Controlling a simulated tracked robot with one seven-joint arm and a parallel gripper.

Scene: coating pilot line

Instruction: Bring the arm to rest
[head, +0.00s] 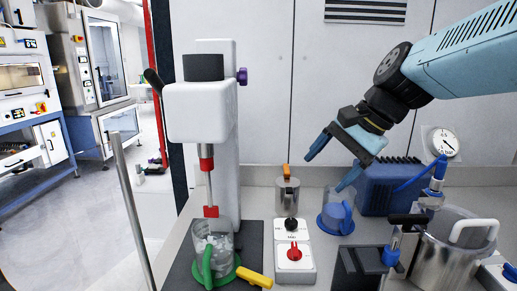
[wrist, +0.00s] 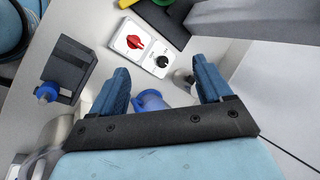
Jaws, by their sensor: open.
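My gripper (head: 334,167) is open and empty in the head view, raised above the right part of the bench. Its two blue fingers point down and to the left, well apart. In the wrist view the fingers of my gripper (wrist: 165,90) also stand apart with nothing held between them. The jug (wrist: 149,101) shows between the fingers in the wrist view.
A stirrer (head: 205,105) stands at left over a clear beaker (head: 222,242). A control box (head: 294,262), a metal can (head: 287,196), a blue ribbed unit (head: 388,190) and a steel pot (head: 450,255) crowd the bench. Free air lies above, before the wall panels.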

